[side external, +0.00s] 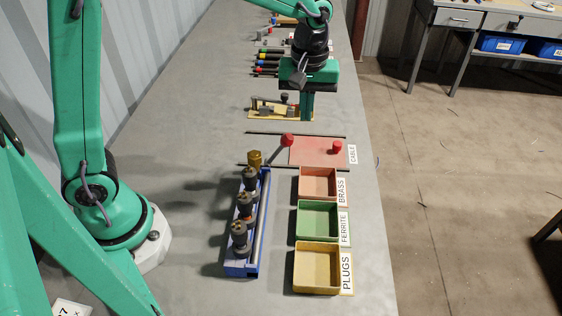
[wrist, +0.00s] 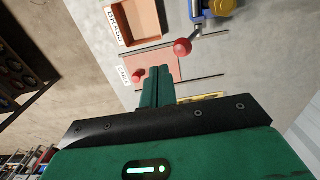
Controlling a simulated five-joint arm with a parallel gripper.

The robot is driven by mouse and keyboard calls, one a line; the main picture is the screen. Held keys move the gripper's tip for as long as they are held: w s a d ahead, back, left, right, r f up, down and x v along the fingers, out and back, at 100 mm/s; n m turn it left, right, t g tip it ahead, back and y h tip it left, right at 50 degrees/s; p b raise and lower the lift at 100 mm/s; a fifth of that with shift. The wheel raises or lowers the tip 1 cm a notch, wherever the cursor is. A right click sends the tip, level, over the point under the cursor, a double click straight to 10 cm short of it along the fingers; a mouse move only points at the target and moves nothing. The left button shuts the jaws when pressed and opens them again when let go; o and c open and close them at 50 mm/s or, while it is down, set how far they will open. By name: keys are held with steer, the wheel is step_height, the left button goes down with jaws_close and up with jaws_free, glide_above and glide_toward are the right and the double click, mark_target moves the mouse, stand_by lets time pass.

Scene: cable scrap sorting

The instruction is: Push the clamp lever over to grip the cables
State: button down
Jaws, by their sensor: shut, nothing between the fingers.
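A small fixture on a yellow base (side external: 268,116), with grey and dark upright parts, looks like the clamp. Which part is its lever is too small to tell. My gripper (side external: 307,118) points down, shut and empty, at the fixture's right end; I cannot tell whether it touches. In the wrist view, my shut green fingers (wrist: 158,70) reach toward the pink CABLE plate (wrist: 160,62), and only a yellow edge of the fixture (wrist: 203,97) shows behind the gripper body. No cables are clearly seen in the clamp.
A slanted red-knobbed lever (side external: 287,140) and a red knob (side external: 337,146) stand by the pink plate (side external: 312,157). Brass (side external: 318,197), ferrite (side external: 317,234) and plugs (side external: 316,289) trays sit nearer, beside a blue rack (side external: 240,268). Several coloured-ended tools or cables (side external: 266,62) lie behind.

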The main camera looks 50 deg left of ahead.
mark_target(283, 135)
steer(key=shift+f, duration=0.25)
steer(key=shift+f, duration=3.55)
steer(key=shift+s+a+r, duration=0.3)
steer(key=shift+s+a, duration=0.55)
steer(key=shift+s+a+r, duration=0.3)
steer(key=shift+s+a, duration=0.5)
steer(key=shift+s, duration=0.05)
steer(key=shift+s+a+r, duration=0.1)
steer(key=shift+s+a, duration=0.5)
steer(key=shift+s+a+f, duration=0.3)
steer(key=shift+s+a, duration=0.5)
steer(key=shift+s+a+f, duration=0.3)
steer(key=shift+s+a, duration=0.45)
steer(key=shift+s, duration=0.1)
steer(key=shift+w+d, duration=0.4)
steer(key=shift+w, duration=0.1)
